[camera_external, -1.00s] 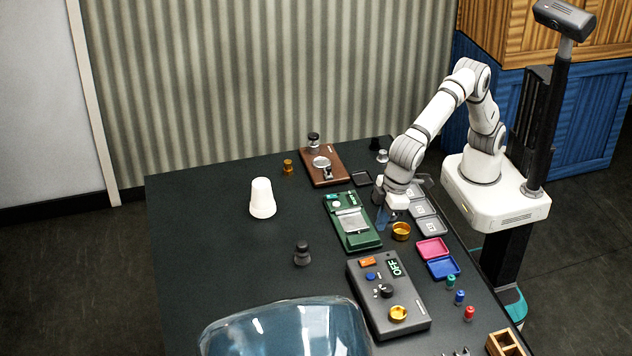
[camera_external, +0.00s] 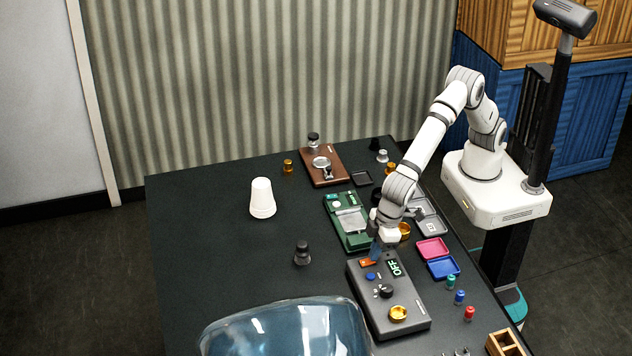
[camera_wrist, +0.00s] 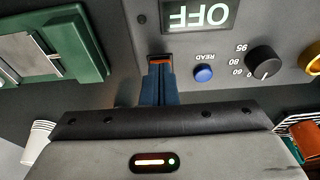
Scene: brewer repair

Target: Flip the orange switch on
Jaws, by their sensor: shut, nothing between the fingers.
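The orange switch (camera_external: 367,262) sits at the far left corner of the grey control box (camera_external: 405,318). It also shows in the wrist view (camera_wrist: 160,58), right at the tips of my fingers, partly hidden by them. The box's display (camera_external: 394,268) reads OFF, and it shows upside down in the wrist view (camera_wrist: 200,14). My gripper (camera_external: 376,255) is shut and empty, with its blue fingers (camera_wrist: 159,80) pointing at the switch. I cannot tell whether the fingertips touch it.
On the box are a blue READ button (camera_wrist: 203,73), a black dial (camera_wrist: 264,62) and a brass ring (camera_external: 398,313). A green device (camera_external: 362,242) stands just behind. Pink (camera_external: 432,248) and blue (camera_external: 444,268) trays lie to the right. A clear dome (camera_external: 290,328) is at front left.

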